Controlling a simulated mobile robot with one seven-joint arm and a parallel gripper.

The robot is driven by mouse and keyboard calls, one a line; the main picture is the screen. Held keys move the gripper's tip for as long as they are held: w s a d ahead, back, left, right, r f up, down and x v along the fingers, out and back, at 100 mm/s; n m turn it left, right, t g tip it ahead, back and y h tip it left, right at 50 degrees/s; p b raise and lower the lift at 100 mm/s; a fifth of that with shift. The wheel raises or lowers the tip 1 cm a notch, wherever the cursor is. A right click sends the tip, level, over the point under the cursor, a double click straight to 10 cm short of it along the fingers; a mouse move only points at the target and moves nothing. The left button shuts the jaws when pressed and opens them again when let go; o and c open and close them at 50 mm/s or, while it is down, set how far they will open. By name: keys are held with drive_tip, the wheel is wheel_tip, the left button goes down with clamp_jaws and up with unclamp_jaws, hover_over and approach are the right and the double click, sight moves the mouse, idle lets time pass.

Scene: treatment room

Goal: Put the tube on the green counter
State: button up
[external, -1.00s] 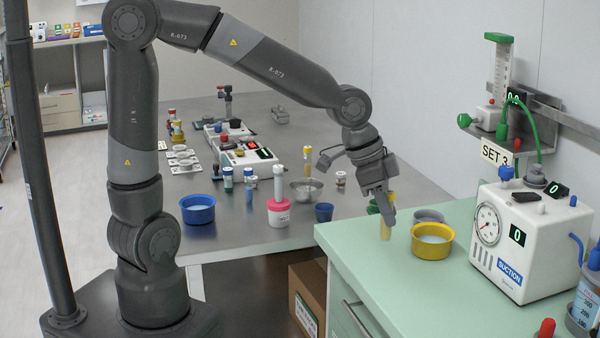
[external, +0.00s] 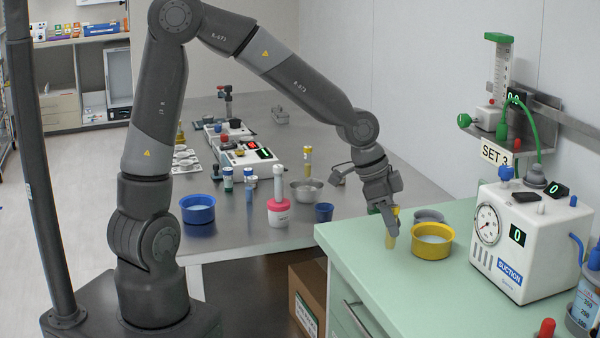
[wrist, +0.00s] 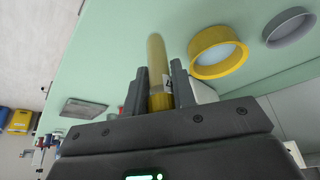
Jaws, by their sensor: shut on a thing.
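My gripper (external: 391,228) is shut on a yellow tube (external: 390,241) over the near left part of the green counter (external: 375,288). The tube looks upright; I cannot tell whether its lower end touches the counter. In the wrist view the tube (wrist: 157,62) sits between the two fingers (wrist: 158,92), its far end pointing at the green surface (wrist: 110,65).
A yellow bowl (external: 432,252) stands close to the right of the tube, with a grey bowl (external: 428,215) behind it. A white suction unit (external: 515,265) stands further right. The grey table (external: 240,228) at left holds several tubes and bowls.

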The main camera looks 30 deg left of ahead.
drive_tip(key=shift+w+a+f, duration=0.1)
drive_tip(key=shift+w+f, duration=0.35)
drive_tip(key=shift+w, duration=0.05)
drive_tip(key=shift+f, duration=1.9)
drive_tip(key=shift+f, duration=0.1)
drive_tip(key=o, duration=1)
drive_tip(key=shift+a+r, duration=0.2)
drive_tip(key=shift+r, duration=0.4)
drive_tip(key=v, duration=1.1)
